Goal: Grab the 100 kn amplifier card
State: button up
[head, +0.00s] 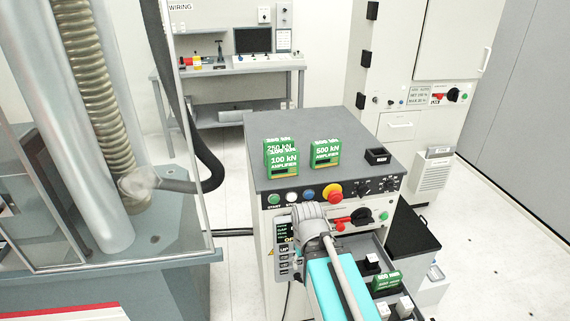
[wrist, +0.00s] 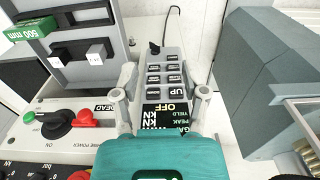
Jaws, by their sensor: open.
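The 100 kN amplifier card (head: 284,162) is a green block with white lettering, upright on the grey cabinet top at the left. It stands directly in front of the green 250 kN card (head: 280,146). The green 500 kN card (head: 326,153) stands to its right with a gap between. My arm reaches up in front of the cabinet's front face, below the cards. My gripper (wrist: 163,92) is open, its two fingers apart over a keypad with a display (wrist: 168,95); nothing is held. The 100 kN card is not in the wrist view.
A red emergency knob (head: 333,192) and several buttons line the cabinet's front edge. A small black block (head: 377,156) sits at the right of the cabinet top (head: 350,130). A green 500 mm block (head: 386,282) lies lower right, also in the wrist view (wrist: 35,30). A glazed testing machine stands left.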

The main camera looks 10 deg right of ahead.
jog(key=o, duration=0.4)
jog(key=shift+r, duration=0.1)
jog(key=shift+c, duration=0.2)
jog(key=shift+o, duration=1.1)
jog(key=shift+w+r, duration=0.2)
jog(key=shift+w+a+r+n+h+p, duration=0.5)
jog(key=shift+w+a+r+n+p, duration=0.25)
jog(key=shift+w+n+p, duration=0.25)
jog(key=n+t+h+p, duration=0.5)
jog(key=n+h+p, duration=0.65)
jog(key=n, duration=0.95)
send_near(285, 150)
jog(key=d+y+p, duration=0.1)
jog(key=d, duration=0.1)
jog(key=shift+w, duration=0.25)
jog(key=shift+f, duration=0.1)
jog(key=shift+b+x, duration=0.5)
jog(key=shift+x, duration=0.7)
